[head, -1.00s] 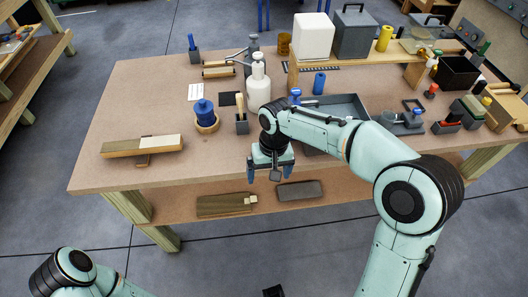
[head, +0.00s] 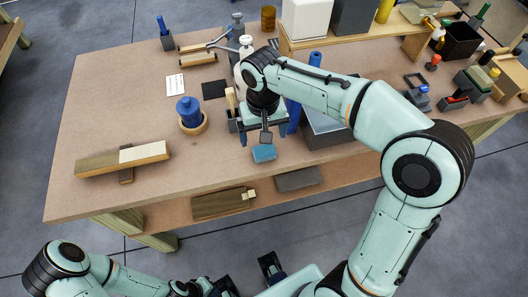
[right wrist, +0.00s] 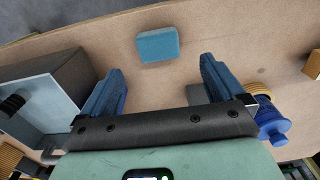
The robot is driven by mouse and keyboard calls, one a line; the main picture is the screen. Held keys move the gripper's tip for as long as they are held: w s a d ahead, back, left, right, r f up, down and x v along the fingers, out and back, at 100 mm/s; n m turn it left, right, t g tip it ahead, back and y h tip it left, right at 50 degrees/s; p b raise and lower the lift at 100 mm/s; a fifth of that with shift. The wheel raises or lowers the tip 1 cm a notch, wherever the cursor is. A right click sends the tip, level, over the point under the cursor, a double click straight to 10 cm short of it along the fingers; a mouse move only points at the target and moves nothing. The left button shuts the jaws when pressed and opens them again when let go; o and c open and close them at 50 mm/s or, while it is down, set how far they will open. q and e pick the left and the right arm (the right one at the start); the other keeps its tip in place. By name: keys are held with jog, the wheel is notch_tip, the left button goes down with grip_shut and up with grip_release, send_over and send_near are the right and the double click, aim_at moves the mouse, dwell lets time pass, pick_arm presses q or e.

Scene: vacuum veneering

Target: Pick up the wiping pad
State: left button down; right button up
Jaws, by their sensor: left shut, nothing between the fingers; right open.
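The wiping pad looks to be the small blue block (head: 264,153) lying flat on the workbench near its front edge. In the right wrist view the pad (right wrist: 158,44) lies beyond and roughly between the fingertips, apart from them. My right gripper (head: 268,134) is open and empty, pointing down above the bench just behind the pad; its two blue fingers also show in the right wrist view (right wrist: 162,66). My left gripper (head: 226,287) is shut and empty, low at the bottom edge, away from the bench and partly cut off.
A grey tray (head: 325,138) stands right of the right gripper. A veneered board (head: 122,159) lies at left. The bench front around the pad is clear.

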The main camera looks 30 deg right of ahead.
aim_at(264, 150)
jog(key=shift+s+f+b, duration=0.15)
jog(key=shift+f+b, duration=0.05)
jog(key=shift+f, duration=1.35)
jog(key=shift+s+f+b, duration=0.1)
jog(key=shift+f+b, duration=0.1)
jog(key=shift+f, duration=1.3)
jog(key=c, duration=1.1)
